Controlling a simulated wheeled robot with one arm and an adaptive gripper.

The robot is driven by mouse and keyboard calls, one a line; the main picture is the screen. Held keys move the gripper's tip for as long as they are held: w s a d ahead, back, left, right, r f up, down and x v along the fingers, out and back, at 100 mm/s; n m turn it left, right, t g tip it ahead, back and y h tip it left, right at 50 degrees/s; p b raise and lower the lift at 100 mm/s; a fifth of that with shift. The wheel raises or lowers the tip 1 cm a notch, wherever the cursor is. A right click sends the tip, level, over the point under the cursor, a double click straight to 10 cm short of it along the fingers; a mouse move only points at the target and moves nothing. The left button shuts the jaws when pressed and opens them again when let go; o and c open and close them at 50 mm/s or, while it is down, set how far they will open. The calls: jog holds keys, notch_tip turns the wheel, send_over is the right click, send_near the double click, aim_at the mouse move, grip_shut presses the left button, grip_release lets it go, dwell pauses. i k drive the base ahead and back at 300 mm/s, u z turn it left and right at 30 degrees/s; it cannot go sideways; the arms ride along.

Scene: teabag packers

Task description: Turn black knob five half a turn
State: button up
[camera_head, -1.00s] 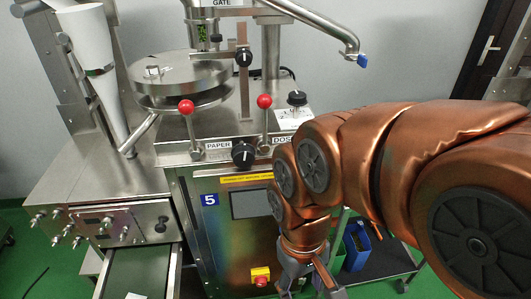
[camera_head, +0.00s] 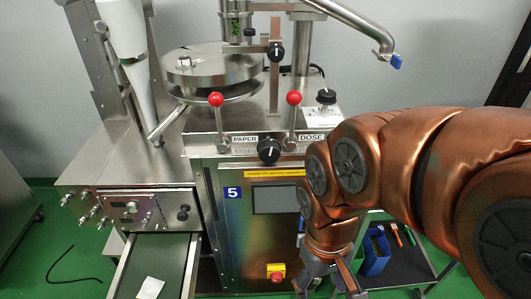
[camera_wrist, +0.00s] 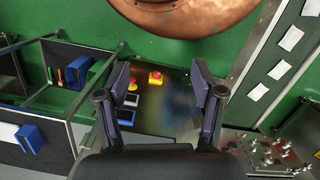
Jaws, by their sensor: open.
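The machine with a blue label "5" (camera_head: 232,193) carries a black knob with a white pointer mark (camera_head: 268,151) on its front, between the PAPER and DOSE labels. A second black knob with a white mark (camera_head: 275,52) is higher up on the post. A third black knob (camera_head: 326,96) sits on a white plate at the right. No number shows on any of these knobs. My gripper (camera_head: 328,284) hangs low to the right of the machine's screen, below and apart from the knobs. In the wrist view my gripper (camera_wrist: 160,92) is open and empty, facing the floor and machinery.
Red-ball levers (camera_head: 216,99) and (camera_head: 294,98) flank the front knob. A red button on a yellow base (camera_head: 276,272) is low on the machine. A cart with a blue bin (camera_head: 376,255) stands at right.

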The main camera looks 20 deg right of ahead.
aim_at(269, 150)
jog(key=u, duration=1.6)
jog(key=k, duration=1.4)
jog(key=u, duration=0.8)
